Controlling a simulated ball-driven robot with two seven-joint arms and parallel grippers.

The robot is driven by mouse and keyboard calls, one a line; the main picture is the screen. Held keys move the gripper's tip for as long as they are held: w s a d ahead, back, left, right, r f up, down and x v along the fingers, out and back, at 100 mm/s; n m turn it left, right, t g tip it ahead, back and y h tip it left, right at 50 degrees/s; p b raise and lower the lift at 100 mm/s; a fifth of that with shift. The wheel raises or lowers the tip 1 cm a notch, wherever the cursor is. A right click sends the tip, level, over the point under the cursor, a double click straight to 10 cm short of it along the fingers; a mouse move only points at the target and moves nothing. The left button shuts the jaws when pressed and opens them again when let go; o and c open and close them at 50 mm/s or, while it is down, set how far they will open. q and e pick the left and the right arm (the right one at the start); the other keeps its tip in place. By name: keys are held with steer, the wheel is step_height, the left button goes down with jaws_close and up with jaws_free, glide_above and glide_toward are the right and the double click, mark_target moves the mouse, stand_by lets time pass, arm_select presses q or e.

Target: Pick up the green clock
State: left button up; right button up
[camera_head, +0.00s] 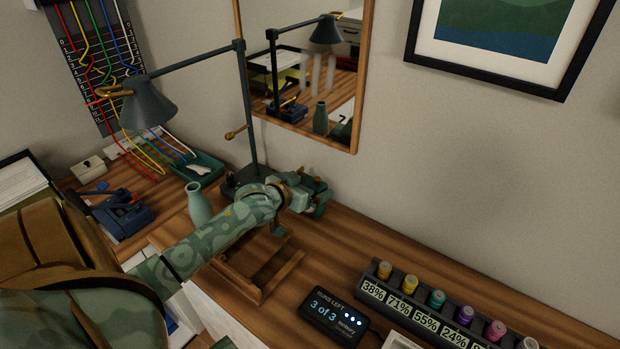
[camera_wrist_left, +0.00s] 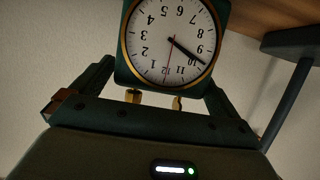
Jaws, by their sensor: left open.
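The green clock (camera_wrist_left: 172,42) fills the top of the left wrist view, its white dial upside down with a gold rim and a dark green case. Two small gold feet show at its near edge. My left gripper (camera_wrist_left: 160,85) is open, with one finger on each side of the clock's near edge. I cannot tell whether the fingers touch it. In the head view my left gripper (camera_head: 312,197) is over the back of the desk, right of the lamp's base. The clock is not clear there, hidden by or blending with the gripper. My right gripper is not in view.
A desk lamp (camera_head: 249,110) stands close left of my gripper, beside a green vase (camera_head: 199,205). A wooden tray (camera_head: 243,286) lies under my forearm. A dark display (camera_head: 335,316) and a rack of colored bottles (camera_head: 408,308) stand to the right. A mirror (camera_head: 300,75) hangs behind.

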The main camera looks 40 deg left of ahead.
arm_select(q)
steer(key=b+x, duration=0.1)
steer(key=x, duration=0.2)
steer(key=shift+f, duration=0.2)
steer(key=shift+s+r, duration=0.1)
steer(key=shift+r, duration=0.05)
steer(key=c, duration=0.9)
steer(key=shift+c, duration=0.3)
steer(key=shift+r, duration=0.15)
